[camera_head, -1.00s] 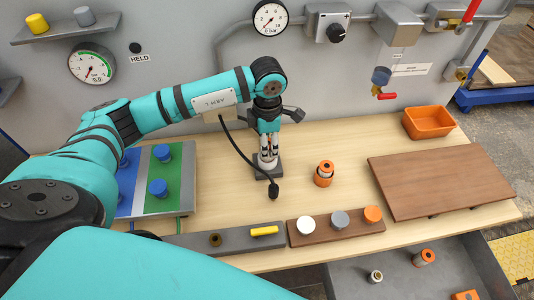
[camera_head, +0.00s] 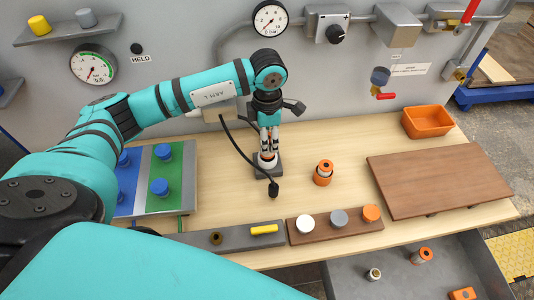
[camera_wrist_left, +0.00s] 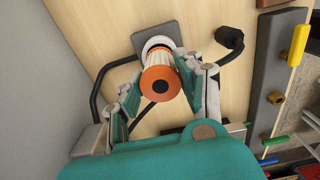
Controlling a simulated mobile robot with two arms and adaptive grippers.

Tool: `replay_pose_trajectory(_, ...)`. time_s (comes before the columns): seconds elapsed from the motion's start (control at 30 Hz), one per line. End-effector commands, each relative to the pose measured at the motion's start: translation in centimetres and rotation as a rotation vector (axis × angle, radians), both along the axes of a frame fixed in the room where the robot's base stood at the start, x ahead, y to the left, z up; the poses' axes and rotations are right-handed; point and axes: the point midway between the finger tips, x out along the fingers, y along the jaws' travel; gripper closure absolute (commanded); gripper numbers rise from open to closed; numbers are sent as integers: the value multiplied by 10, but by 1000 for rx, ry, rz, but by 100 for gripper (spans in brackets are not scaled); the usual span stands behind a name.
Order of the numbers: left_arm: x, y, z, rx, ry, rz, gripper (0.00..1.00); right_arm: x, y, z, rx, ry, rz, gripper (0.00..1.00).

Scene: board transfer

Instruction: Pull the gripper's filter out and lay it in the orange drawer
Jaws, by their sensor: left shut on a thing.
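The filter (camera_wrist_left: 160,84), a pale ribbed cylinder with an orange end cap and a dark centre hole, shows in the left wrist view. My left gripper (camera_head: 268,148) is shut on it from both sides. It points down over a dark square base (camera_head: 266,172) on the table. A white ring (camera_wrist_left: 156,44) shows at the filter's far end, on the base. I cannot tell whether the filter is clear of the ring. An orange open bin (camera_head: 428,121) stands at the table's back right. A grey drawer (camera_head: 345,283) is pulled out at the front right.
A brown strip (camera_head: 320,238) holds white, grey and orange caps. A brown board (camera_head: 440,182) lies at right. Small parts lie in the drawer.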

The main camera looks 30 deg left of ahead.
Motion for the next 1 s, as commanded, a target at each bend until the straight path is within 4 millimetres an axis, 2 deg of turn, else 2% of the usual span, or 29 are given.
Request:
replay_pose_trajectory(0.17, 0, 0, 5, 1, -1, 0, 96, 0, 0, 3, 0, 0, 0, 51)
replay_pose_trajectory(0.67, 0, 0, 44, 1, -1, 0, 96, 0, -3, 23, -3, 0, 0, 51)
replay_pose_trajectory(1.0, 0, 0, 45, 0, 0, 0, 96, 0, -4, 22, -4, 0, 0, 51)
